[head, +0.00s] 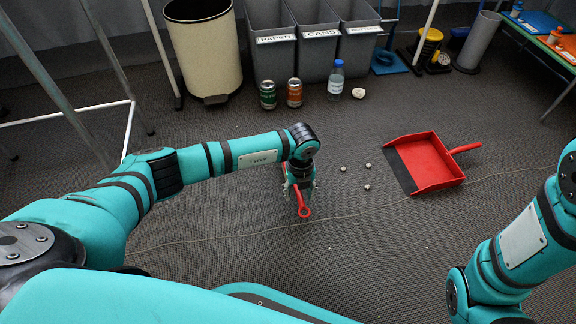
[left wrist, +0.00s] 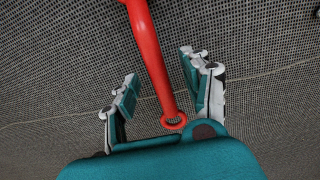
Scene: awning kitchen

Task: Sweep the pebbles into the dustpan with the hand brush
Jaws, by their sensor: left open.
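A red handle with a ring at its end, seemingly the hand brush (head: 303,208), is at my left gripper (head: 300,186) in the head view. In the left wrist view the red handle (left wrist: 148,45) passes between the two open fingers of my left gripper (left wrist: 160,90), with a gap on each side. The brush's bristles are hidden. Several small pale pebbles (head: 367,187) lie on the floor to the right of the gripper. The red dustpan (head: 432,165) lies further right, its dark lip facing the pebbles. My right arm shows at the right edge; its gripper is out of view.
A green can (head: 268,95), an orange can (head: 294,92), a water bottle (head: 336,80) and a crumpled pale lump (head: 358,93) stand before the grey bins (head: 318,50). A cream bin (head: 204,50) stands back left. The floor around the pebbles is clear.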

